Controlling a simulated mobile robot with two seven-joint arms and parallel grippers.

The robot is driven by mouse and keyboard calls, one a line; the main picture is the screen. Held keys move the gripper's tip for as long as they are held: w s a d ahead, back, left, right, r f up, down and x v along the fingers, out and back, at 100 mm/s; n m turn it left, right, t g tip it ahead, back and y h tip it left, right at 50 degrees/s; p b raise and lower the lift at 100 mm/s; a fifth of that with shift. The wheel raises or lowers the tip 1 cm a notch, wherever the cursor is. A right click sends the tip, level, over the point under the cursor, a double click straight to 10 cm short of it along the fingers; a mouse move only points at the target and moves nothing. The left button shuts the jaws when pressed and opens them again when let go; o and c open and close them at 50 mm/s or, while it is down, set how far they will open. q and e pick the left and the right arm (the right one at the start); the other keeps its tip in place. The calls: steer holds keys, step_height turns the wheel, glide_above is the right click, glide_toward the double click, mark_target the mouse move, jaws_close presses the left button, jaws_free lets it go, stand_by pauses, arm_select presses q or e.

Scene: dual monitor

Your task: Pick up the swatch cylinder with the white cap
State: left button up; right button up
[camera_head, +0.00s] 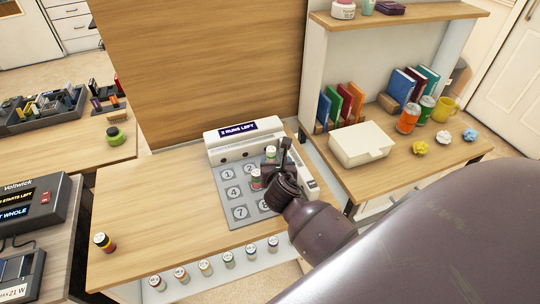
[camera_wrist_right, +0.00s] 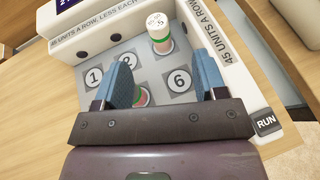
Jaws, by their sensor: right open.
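A small cylinder with a white, marked cap (camera_wrist_right: 157,22) stands upright on the numbered grey plate (camera_wrist_right: 75,80), beyond my fingertips in the wrist view. It also shows in the head view (camera_head: 270,152). My right gripper (camera_wrist_right: 166,75) is open over the plate, fingers apart, with nothing visibly held. In the head view the right gripper (camera_head: 283,160) is beside these cylinders. My left gripper is not in view.
The white device reads "2 RUNS LEFT" (camera_head: 238,129) and has a RUN button (camera_wrist_right: 266,122). Several capped cylinders (camera_head: 205,267) line the front rack. A yellow-and-red cylinder (camera_head: 104,242) stands alone at left. A white box (camera_head: 362,145) is at right.

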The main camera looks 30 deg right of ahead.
mark_target(271, 149)
steer(key=b+x, duration=0.1)
steer(key=x, duration=0.4)
steer(key=shift+w+d+f, duration=0.1)
steer(key=shift+w+f, duration=0.05)
steer(key=shift+w, duration=0.05)
steer(key=b+x, duration=0.1)
steer(key=x, duration=0.3)
steer(key=shift+w+f, duration=0.1)
steer(key=shift+w, duration=0.15)
steer(key=shift+w+d+f, duration=0.1)
steer(key=shift+w, duration=0.3)
steer(key=c, duration=1)
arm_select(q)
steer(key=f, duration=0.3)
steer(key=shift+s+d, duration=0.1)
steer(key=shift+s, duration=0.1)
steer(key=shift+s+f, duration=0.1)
